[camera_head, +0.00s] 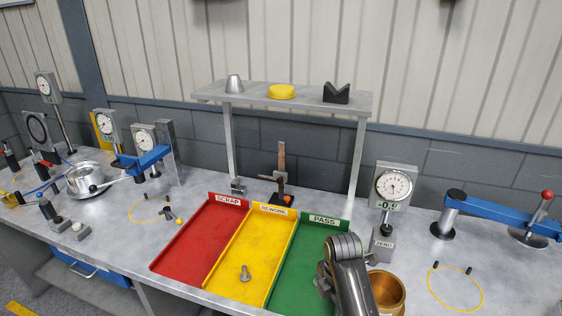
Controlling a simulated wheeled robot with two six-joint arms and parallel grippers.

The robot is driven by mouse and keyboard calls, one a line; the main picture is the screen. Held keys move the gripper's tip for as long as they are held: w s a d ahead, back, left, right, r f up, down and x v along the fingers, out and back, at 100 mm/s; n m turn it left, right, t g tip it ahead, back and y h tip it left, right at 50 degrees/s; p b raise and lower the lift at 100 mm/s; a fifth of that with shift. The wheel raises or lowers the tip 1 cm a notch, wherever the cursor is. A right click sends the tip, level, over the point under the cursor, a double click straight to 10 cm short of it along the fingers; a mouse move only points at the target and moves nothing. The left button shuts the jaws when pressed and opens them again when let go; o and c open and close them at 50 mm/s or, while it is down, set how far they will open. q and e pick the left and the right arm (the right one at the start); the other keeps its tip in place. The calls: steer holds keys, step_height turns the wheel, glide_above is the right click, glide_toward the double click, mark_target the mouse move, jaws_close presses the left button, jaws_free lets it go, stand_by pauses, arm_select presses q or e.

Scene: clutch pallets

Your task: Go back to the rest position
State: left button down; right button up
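A grey metal part of my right arm (350,276) comes in at the bottom, over the right side of the green PASS tray (312,248). Its fingertips cannot be made out, so I cannot tell whether that gripper is open or holds anything. A brass cup-shaped part (387,291) stands just right of the arm, partly cut off by the bottom edge and partly covered. My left arm and gripper are not in view.
A dial gauge (392,187) stands behind the brass part. A blue lever arm (500,212) is at right. A shelf (300,101) rises behind.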

steer(key=s+d+f+m+t, duration=0.1)
steer(key=s+d+f+m, duration=0.2)
steer(key=s+d+m, duration=0.35)
steer(key=s+d+f+m+t, duration=0.1)
steer(key=s+d+f+m, duration=0.2)
steer(key=s+d+m, duration=0.4)
steer(key=s+d+r+m+t+h, duration=0.1)
steer(key=s+d+r+m, duration=0.15)
steer(key=s+m, duration=0.4)
steer(key=s+d+r+m+h, duration=0.1)
steer(key=s+d+r+m, duration=0.15)
steer(key=s, duration=0.65)
step_height(320, 180, down, 33)
steer(key=b, duration=0.8)
arm_select(q)
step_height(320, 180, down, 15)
steer(key=b, duration=0.6)
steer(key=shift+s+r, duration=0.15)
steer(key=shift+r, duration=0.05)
arm_select(e)
steer(key=s+f+g, duration=0.1)
steer(key=s+f, duration=0.6)
steer(key=f, duration=0.4)
steer(key=s+f+g+y, duration=0.1)
steer(key=s+f, duration=0.7)
steer(key=f, duration=0.3)
steer(key=shift+s+a+m, duration=0.2)
steer(key=shift+a+m, duration=0.1)
steer(key=shift+m, duration=0.05)
